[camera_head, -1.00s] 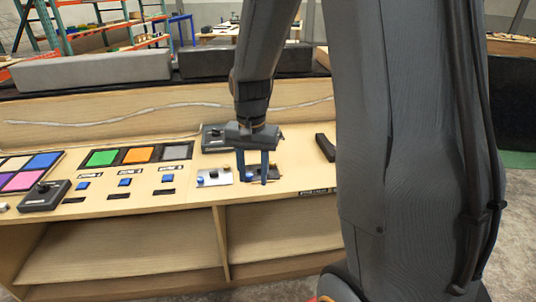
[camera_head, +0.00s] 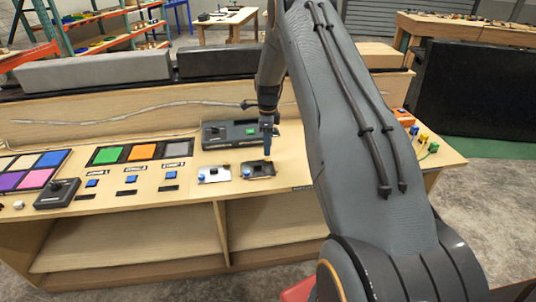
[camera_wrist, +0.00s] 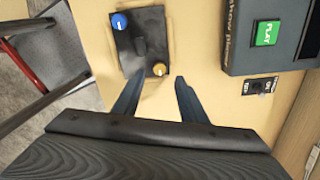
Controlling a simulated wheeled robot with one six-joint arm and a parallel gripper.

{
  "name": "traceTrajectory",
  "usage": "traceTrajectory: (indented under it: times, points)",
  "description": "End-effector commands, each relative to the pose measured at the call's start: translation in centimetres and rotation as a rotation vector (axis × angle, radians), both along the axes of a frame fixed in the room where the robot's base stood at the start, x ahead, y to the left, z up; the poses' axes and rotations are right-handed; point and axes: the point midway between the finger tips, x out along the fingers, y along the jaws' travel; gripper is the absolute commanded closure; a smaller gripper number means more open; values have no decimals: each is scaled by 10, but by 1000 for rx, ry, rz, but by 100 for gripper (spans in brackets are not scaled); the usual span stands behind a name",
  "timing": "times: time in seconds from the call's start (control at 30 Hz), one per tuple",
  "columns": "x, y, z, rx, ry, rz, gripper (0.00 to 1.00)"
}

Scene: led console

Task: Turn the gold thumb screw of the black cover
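The black cover (camera_head: 258,170) is a small dark plate on the console; it also shows at the top of the wrist view (camera_wrist: 142,42). The gold screw appears just beyond the gap between the fingertips in the wrist view. In the head view my gripper (camera_head: 267,152) hangs at the cover's back right; contact cannot be told.
A silver plate (camera_head: 214,175) with a blue screw lies left of the black cover. A dark box (camera_head: 225,134) with a green PLAY button (camera_wrist: 267,33) stands behind it. A small switch (camera_wrist: 260,87) is nearby. Coloured panels (camera_head: 140,153) and blue buttons fill the left.

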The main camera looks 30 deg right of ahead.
Motion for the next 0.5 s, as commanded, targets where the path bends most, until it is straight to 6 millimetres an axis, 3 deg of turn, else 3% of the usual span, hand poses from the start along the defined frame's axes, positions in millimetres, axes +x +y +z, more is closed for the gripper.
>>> traceTrajectory:
  times: [0.2, 0.5]
  points:
    - [-1, 1, -32, 1, 2, 2, 61]
    - [0, 1, -54, 0, 0, 3, 61]
